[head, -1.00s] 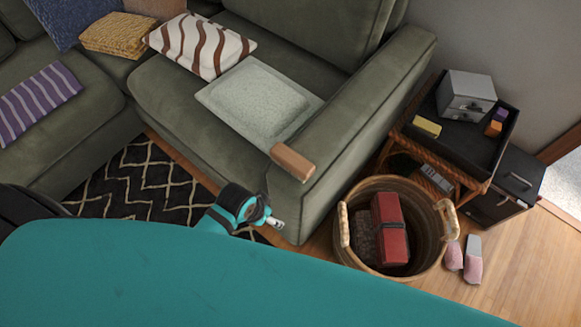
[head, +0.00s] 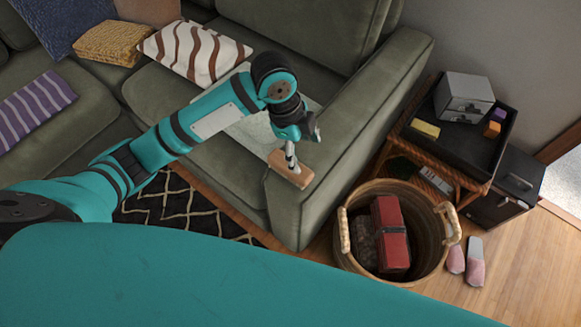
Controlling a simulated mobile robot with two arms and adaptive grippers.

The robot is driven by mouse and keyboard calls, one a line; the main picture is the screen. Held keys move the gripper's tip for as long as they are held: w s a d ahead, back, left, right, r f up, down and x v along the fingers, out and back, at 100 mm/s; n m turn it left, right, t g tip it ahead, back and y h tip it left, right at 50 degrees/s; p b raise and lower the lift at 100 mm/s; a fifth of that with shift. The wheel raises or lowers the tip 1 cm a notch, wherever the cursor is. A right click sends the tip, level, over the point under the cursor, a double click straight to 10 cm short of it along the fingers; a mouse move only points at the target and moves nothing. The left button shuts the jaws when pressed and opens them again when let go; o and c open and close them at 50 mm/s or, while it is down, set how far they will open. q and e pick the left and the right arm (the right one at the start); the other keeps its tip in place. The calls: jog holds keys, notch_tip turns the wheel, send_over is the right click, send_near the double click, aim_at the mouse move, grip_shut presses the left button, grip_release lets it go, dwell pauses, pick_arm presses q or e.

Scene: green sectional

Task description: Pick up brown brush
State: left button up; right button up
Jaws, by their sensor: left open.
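The brown brush (head: 288,174) is a small brown block on the front end of the green sofa's armrest. My left arm reaches in from the left over the sofa seat. My left gripper (head: 291,163) points down right at the brush, its fingers overlapping the brush's upper part in the picture. It is open. I cannot tell whether the fingers touch the brush or stand around it. My right gripper is not in view.
The armrest (head: 375,110) runs back to the right. A wicker basket (head: 350,235) with a red item (head: 391,228) stands on the floor to the right. A side table with a black tray (head: 455,134) is behind it. Slippers (head: 475,258) lie on the floor.

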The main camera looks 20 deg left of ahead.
pick_arm(q)
jog(key=w+a+r+m+y, duration=0.1)
jog(key=w+a+r+m, duration=0.15)
jog(key=a+r, duration=0.2)
jog(key=shift+m+g, duration=0.25)
jog(key=shift+g, duration=0.25)
jog(key=f, duration=0.3)
jog(key=d+f, duration=0.1)
jog(key=f, duration=0.3)
jog(key=f+b, duration=0.1)
jog(key=f, duration=0.3)
jog(key=shift+s+d+f, duration=0.15)
jog(key=shift+s+d, duration=0.05)
jog(key=shift+s, duration=0.15)
jog(key=shift+s+f, duration=0.15)
jog(key=shift+f, duration=2.5)
jog(key=c, duration=1.3)
